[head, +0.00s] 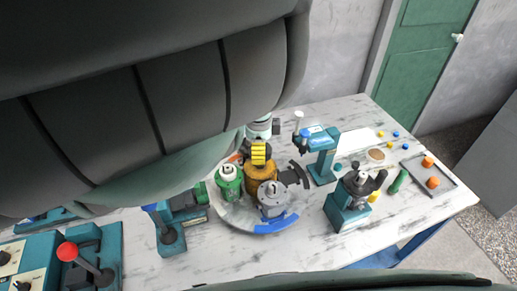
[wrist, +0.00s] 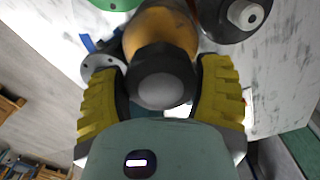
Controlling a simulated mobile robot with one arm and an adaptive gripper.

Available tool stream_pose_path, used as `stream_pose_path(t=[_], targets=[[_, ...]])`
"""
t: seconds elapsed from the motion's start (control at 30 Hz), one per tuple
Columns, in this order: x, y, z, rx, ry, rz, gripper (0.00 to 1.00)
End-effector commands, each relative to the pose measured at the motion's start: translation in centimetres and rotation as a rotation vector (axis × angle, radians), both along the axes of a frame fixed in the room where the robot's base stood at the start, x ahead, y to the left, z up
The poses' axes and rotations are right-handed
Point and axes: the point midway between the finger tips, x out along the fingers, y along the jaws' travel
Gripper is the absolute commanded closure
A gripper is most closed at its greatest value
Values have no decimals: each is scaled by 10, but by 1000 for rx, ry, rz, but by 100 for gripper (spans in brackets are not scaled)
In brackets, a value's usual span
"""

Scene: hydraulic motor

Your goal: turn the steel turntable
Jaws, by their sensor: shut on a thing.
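The steel turntable (head: 237,214) is a grey round plate low on the marble table, partly hidden by the parts standing on it. It has a blue rim segment (head: 277,225) at the front and a dark segment (head: 297,176) at the right. An orange-brown body (head: 262,187) stands at its middle, with a green part (head: 229,184) to the left and a grey motor-like part (head: 272,203) in front. My gripper (head: 258,153) is over the orange body. In the wrist view, its yellow fingers (wrist: 160,92) are shut on the black knob (wrist: 163,82) topping the orange body (wrist: 160,32).
A teal press (head: 322,152) stands right of the turntable, and a teal fixture (head: 347,199) to its front right. A teal machine (head: 172,225) is close on the left. A tray with orange pieces (head: 436,183) lies far right. A red-knobbed lever (head: 68,252) is front left.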

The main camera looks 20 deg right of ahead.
Motion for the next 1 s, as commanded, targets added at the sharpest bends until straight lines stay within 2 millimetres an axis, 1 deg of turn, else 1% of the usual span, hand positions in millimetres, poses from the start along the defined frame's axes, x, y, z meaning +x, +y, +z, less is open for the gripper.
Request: stream_pose_path(t=[0.37,0.4,0.6,0.67,1.0], targets=[[-1,0,0,1,3,-3,75],[-1,0,0,1,3,-3,25],[-1,0,0,1,2,-2,5],[0,0,0,0,1,-2,0],[0,0,3,0,-1,-1,0]])
